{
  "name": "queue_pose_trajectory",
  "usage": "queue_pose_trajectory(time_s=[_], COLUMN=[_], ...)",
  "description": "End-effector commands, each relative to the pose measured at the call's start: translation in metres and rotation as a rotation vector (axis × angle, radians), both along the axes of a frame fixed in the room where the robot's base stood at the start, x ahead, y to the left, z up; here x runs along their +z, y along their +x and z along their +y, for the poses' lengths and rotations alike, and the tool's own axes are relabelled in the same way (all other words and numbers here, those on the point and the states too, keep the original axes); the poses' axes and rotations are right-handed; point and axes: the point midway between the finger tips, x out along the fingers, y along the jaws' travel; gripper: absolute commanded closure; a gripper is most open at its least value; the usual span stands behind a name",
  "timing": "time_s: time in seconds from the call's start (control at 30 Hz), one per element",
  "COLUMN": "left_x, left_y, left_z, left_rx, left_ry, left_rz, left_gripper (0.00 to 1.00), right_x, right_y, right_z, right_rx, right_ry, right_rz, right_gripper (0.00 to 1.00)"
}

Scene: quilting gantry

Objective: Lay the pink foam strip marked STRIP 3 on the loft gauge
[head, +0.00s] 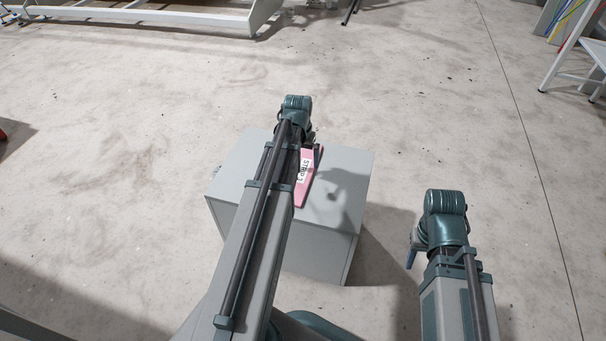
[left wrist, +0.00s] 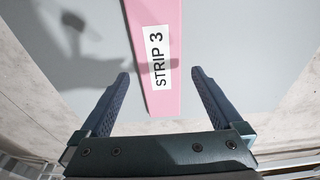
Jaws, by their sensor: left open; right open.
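A pink foam strip (head: 304,184) lies on top of a grey box-like stand (head: 340,203) in the head view. My left arm covers part of it. In the left wrist view the strip (left wrist: 155,60) carries a white label reading STRIP 3. My left gripper (left wrist: 160,80) is open, with one finger on either side of the strip and a gap to each. Its height above the strip is hard to tell. My right gripper (head: 411,258) is mostly hidden behind its own wrist, over the floor right of the stand. I cannot make out a loft gauge.
Bare concrete floor (head: 450,110) surrounds the stand. A long white frame (head: 150,14) lies at the far left, and a white step-stool (head: 575,65) stands at the far right.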

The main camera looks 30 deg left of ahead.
Motion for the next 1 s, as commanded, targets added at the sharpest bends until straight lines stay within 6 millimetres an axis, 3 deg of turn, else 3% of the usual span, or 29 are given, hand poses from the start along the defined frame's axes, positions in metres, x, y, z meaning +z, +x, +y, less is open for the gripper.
queue_pose_trajectory(time_s=[0.33,0.67,1.0], left_x=[-0.045,-0.046,-0.046], left_y=[0.004,0.005,0.005], left_z=[0.000,0.000,0.000], left_rx=[0.000,0.000,0.000], left_ry=[0.000,0.000,0.000], left_rz=[0.000,0.000,0.000], left_gripper=[0.00,0.00,0.61], right_x=[-0.045,-0.046,-0.046], right_y=[0.000,0.000,0.000], right_z=[0.001,0.001,0.001], right_rx=[-0.001,-0.004,-0.004], right_ry=[0.002,0.002,0.002], right_rz=[0.000,-0.001,-0.001], right_gripper=[0.50,0.50,0.50])
